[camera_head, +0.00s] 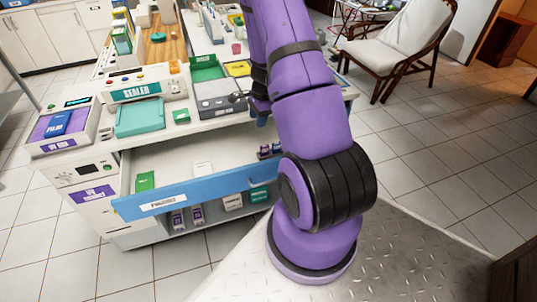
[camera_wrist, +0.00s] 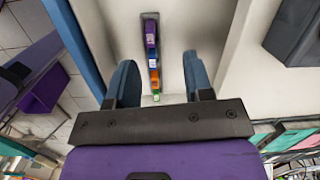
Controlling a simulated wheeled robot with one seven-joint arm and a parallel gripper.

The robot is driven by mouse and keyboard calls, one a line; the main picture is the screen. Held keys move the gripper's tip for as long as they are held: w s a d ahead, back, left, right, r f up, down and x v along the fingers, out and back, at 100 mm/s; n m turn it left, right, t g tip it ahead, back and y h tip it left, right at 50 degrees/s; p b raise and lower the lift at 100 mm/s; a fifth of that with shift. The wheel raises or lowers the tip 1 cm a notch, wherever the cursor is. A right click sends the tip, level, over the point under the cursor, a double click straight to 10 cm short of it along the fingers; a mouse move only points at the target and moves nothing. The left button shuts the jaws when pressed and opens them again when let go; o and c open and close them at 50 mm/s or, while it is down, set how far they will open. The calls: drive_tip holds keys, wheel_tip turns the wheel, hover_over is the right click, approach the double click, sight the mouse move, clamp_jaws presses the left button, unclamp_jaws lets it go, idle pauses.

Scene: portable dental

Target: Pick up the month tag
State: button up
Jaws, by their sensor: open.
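A narrow row of small coloured blocks, likely the tags, runs down the wrist view, with a purple one (camera_wrist: 150,27), a blue one (camera_wrist: 152,52), an orange one (camera_wrist: 155,77) and a green one at the near end. I cannot tell which is the month tag. My gripper (camera_wrist: 158,68) is open, its blue fingers on either side of the row with clear gaps and nothing held. In the head view, small purple pieces (camera_head: 265,151) sit at the right of the open drawer (camera_head: 160,160); my arm hides part of that area.
The drawer's blue front (camera_head: 215,188) stands out from the counter. Above are a grey box (camera_head: 220,106), a green tray (camera_head: 140,117) and a sealer (camera_head: 143,90). Boxes stand on the shelf below.

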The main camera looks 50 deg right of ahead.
drive_tip(key=m, duration=0.1)
approach(265, 146)
drive_tip(key=shift+w+f, duration=0.25)
drive_tip(key=shift+f, duration=0.15)
drive_tip(key=shift+m, duration=0.3)
wheel_tip(265, 146, down, 4)
drive_tip(key=shift+a+f, duration=0.15)
drive_tip(key=shift+f, duration=0.05)
drive_tip(key=shift+w+a+f, duration=0.1)
drive_tip(key=shift+a+f, duration=0.05)
drive_tip(key=shift+f, duration=0.9)
drive_tip(key=shift+w+a+f, duration=0.15)
drive_tip(key=shift+a+f, duration=0.05)
drive_tip(key=shift+f, duration=0.85)
drive_tip(key=shift+w+a+f, duration=0.1)
drive_tip(key=shift+a+f, duration=0.05)
drive_tip(key=shift+f, duration=0.9)
clamp_jaws()
